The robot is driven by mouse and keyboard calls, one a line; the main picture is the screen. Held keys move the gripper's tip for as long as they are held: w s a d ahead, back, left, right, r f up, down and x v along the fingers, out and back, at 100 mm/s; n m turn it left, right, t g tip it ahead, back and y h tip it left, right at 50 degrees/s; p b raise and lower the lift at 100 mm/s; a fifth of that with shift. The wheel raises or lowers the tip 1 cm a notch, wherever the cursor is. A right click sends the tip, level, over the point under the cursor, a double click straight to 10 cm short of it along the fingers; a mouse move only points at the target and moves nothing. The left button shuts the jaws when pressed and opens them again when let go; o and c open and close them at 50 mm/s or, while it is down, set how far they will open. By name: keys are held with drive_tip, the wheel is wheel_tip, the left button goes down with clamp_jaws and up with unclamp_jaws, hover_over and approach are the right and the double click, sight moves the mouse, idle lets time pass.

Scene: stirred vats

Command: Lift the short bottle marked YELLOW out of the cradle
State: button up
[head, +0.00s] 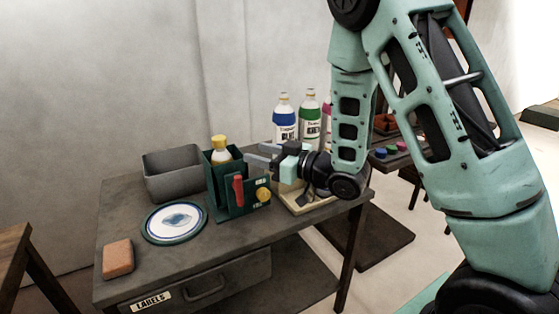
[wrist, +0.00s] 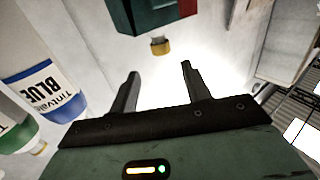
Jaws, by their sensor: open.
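A dark green cradle (head: 225,203) stands on the table, with a red lever (head: 238,190) and a yellow knob (head: 263,194) on its front. A short bottle with a yellow cap (head: 220,148) sits upright in it; its lower part is hidden and I cannot read its marking. My gripper (head: 262,155) is just right of the cradle, at about the bottle's height, apart from the bottle. In the wrist view, my gripper (wrist: 160,78) is open with nothing between its fingers. Part of the cradle (wrist: 150,12) and its yellow knob (wrist: 160,47) show beyond the fingertips; the bottle does not.
A grey bin (head: 172,182) is behind left, a plate (head: 174,222) and an orange-brown block (head: 118,258) in front left. The table's front middle is clear.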

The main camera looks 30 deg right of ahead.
drive_tip(key=shift+p+v, duration=0.55)
drive_tip(key=shift+v, duration=1.8)
drive_tip(key=shift+a, duration=0.1)
